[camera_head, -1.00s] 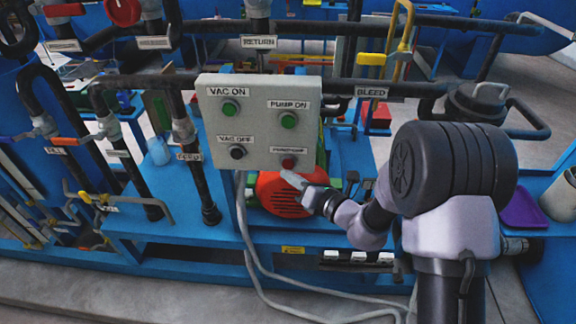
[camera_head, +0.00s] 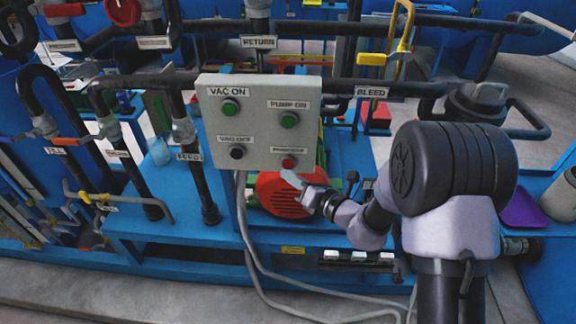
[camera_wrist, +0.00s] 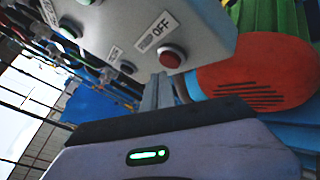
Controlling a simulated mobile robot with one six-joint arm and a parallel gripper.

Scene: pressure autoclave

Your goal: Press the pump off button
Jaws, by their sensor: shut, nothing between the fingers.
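The pump off button (camera_head: 288,162) is a red button at the lower right of a grey control box, under a small label. It shows larger in the wrist view (camera_wrist: 171,57), beside a label reading OFF. My gripper (camera_head: 288,177) is shut and empty, just below the button in the head view. In the wrist view my gripper's fingers (camera_wrist: 157,88) point up toward the box, with the tips a little below and left of the button. Whether the tips touch the box face cannot be told.
The grey control box (camera_head: 262,140) also bears the green pump on button (camera_head: 289,120), the green vac on button (camera_head: 230,107) and the black vac off button (camera_head: 237,152). A red motor housing (camera_head: 285,199) lies behind and below my gripper. Dark pipes surround the box.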

